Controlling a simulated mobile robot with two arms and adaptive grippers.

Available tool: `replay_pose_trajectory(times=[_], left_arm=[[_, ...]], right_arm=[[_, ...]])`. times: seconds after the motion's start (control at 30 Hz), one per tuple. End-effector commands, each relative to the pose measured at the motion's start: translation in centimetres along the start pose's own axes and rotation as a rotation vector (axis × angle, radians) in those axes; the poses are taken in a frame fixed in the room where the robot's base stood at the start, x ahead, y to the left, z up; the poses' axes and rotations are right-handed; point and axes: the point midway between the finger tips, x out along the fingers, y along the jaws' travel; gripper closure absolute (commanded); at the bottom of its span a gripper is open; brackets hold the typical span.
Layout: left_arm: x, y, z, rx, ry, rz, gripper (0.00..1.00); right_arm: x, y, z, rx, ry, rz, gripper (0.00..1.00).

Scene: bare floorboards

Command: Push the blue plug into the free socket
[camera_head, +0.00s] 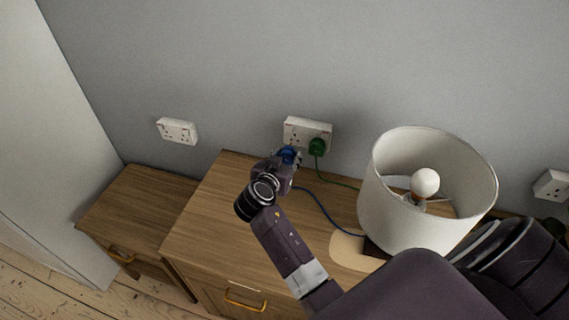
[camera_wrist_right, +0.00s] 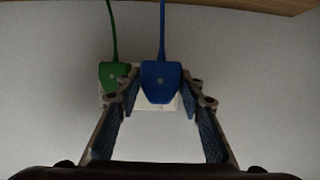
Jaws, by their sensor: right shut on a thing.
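The white double socket (camera_head: 307,128) is on the grey wall above the wooden cabinet. The green plug (camera_head: 317,147) sits in its right half; it also shows in the wrist view (camera_wrist_right: 113,76). My right gripper (camera_head: 287,158) is shut on the blue plug (camera_head: 290,153), at the socket's left half. In the wrist view the blue plug (camera_wrist_right: 160,82) lies between the fingers, in front of the socket plate (camera_wrist_right: 117,104), which it partly hides. I cannot tell whether its pins are in the holes. My left gripper is not in view.
A lamp with a white shade (camera_head: 420,190) stands on the cabinet (camera_head: 215,225), right of my arm. The blue cable (camera_head: 330,217) and green cable (camera_head: 338,183) run towards it. Other sockets are at left (camera_head: 177,131) and far right (camera_head: 552,185). The cabinet's left top is clear.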

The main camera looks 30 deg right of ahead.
Motion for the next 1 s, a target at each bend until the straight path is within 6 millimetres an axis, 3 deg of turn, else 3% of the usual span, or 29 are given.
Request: replay_pose_trajectory(times=[0.33,1.0], left_arm=[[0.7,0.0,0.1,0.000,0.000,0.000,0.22],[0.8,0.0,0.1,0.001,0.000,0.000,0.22]], right_arm=[[2.1,0.0,-0.8,0.001,0.000,-0.001,0.99],[2.3,0.0,-0.9,0.001,-0.001,-0.001,0.99]])
